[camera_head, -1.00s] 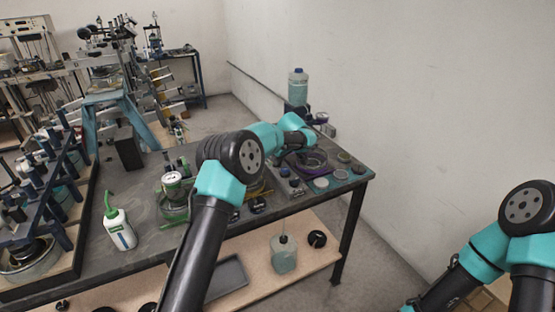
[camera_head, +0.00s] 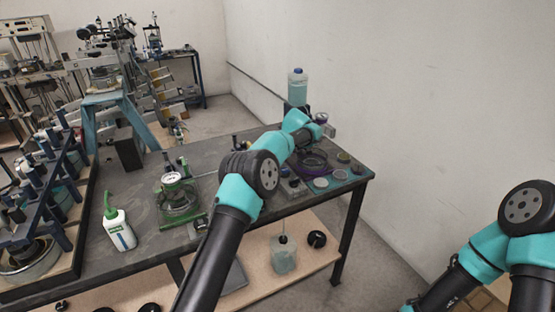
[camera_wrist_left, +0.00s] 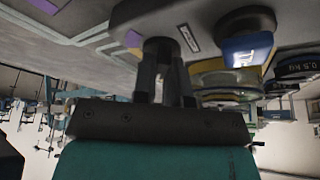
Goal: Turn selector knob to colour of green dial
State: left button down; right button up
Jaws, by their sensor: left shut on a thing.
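In the left wrist view my left gripper (camera_wrist_left: 165,66) is shut on a dark round knob (camera_wrist_left: 160,46) on a grey panel (camera_wrist_left: 208,22). Purple tags and a small label sit beside the knob; the label is too small to read. In the head view my left arm reaches over the table to the grey unit at the back right, and its fingers are hidden or too small to make out. A green-based device with a pale round dial (camera_head: 172,179) stands at the table's middle left. My right arm shows at the right edge; its gripper is out of frame.
A purple-based round device (camera_head: 316,160) and several small discs lie on the table's right end. A clear bottle (camera_head: 297,86) stands behind my left wrist. A white bottle with a green cap (camera_head: 119,230) stands front left. A blue block (camera_wrist_left: 248,48) is near my gripper.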

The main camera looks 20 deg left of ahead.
pick_arm(q)
jog(key=shift+d+f, duration=0.1)
jog(key=shift+f, duration=0.15)
jog(key=c, duration=1.2)
grip_release()
jog(key=shift+o, duration=0.2)
jog(key=shift+r, duration=0.2)
